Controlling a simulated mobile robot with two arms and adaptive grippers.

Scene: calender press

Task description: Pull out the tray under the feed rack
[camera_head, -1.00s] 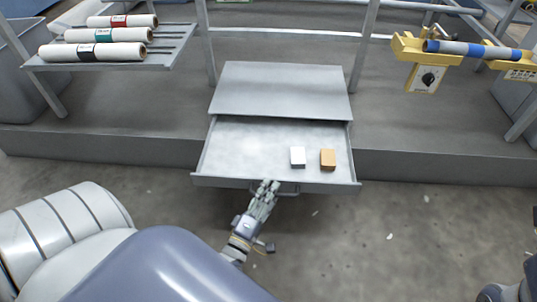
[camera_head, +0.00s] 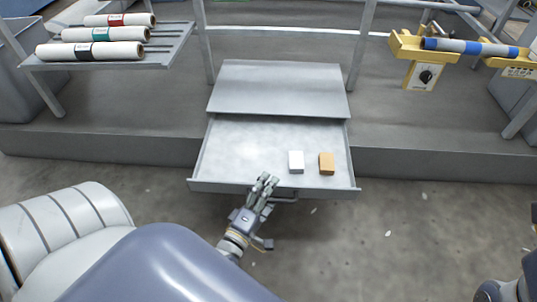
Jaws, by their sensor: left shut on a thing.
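The grey metal tray (camera_head: 230,165) is slid out toward me from under a flat grey top plate (camera_head: 280,88). A white block (camera_head: 296,162) and an orange-brown block (camera_head: 326,163) lie on its right half. My left gripper (camera_head: 264,184) is at the middle of the tray's front edge, shut on the handle (camera_head: 285,199). The gripper hides part of the handle and front wall, so the exact grip is not clear. My right gripper is out of view; only a bit of dark machinery shows at the lower right corner.
A rack (camera_head: 160,58) with white rolls (camera_head: 90,50) stands at the upper left. A yellow holder (camera_head: 412,46) carries a blue-striped roller (camera_head: 470,47) at the upper right.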

